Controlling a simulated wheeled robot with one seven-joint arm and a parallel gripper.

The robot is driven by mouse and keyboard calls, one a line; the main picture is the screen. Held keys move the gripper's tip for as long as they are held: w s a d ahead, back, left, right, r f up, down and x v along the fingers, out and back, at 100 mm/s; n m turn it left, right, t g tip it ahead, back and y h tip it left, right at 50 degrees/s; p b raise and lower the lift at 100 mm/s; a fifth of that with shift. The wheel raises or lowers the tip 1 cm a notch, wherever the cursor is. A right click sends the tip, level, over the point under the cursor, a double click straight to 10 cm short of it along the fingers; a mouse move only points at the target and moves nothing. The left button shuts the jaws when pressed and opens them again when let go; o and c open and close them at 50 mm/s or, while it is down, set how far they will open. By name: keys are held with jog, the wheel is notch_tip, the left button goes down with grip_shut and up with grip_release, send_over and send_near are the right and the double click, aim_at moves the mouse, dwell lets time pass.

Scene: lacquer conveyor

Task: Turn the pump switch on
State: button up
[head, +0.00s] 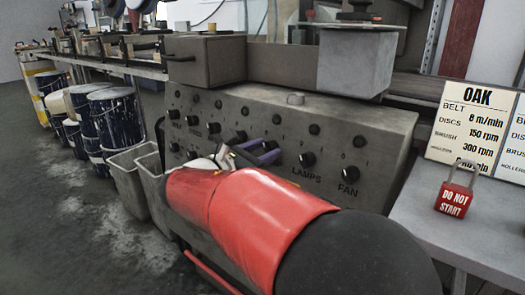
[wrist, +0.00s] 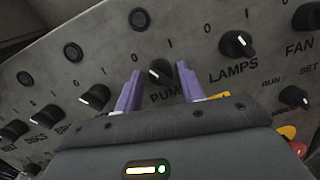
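The pump switch (wrist: 158,72) is a black rotary knob on the grey control panel (wrist: 200,50), above the label PUMP in the wrist view. A small pale mark shows on it, but I cannot tell clearly which way it points. My gripper (wrist: 158,88) is open, with one purple finger to the left of the knob and one to the right. The fingers appear apart from the knob, with gaps on both sides. In the head view my gripper (head: 261,152) is at the panel face, and the pump knob is mostly hidden by the fingers.
The LAMPS knob (wrist: 236,44) is close to the right finger, with the FAN knob (wrist: 306,17) beyond. Another black knob (wrist: 95,96) is left of the fingers. Grey bins (head: 128,180) and dark drums (head: 115,120) stand left. A red DO NOT START padlock (head: 454,198) is at right.

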jog(key=c, duration=0.7)
jog(key=shift+m, duration=0.3)
jog(key=m+g+b, duration=0.1)
jog(key=m, duration=0.5)
jog(key=m+b, duration=0.1)
jog(key=m, duration=0.2)
jog(key=m+g+b, duration=0.1)
jog(key=m, duration=0.2)
jog(key=shift+a+r+g, duration=0.1)
jog(key=shift+g, duration=0.2)
jog(key=shift+m, duration=0.3)
jog(key=o, duration=1)
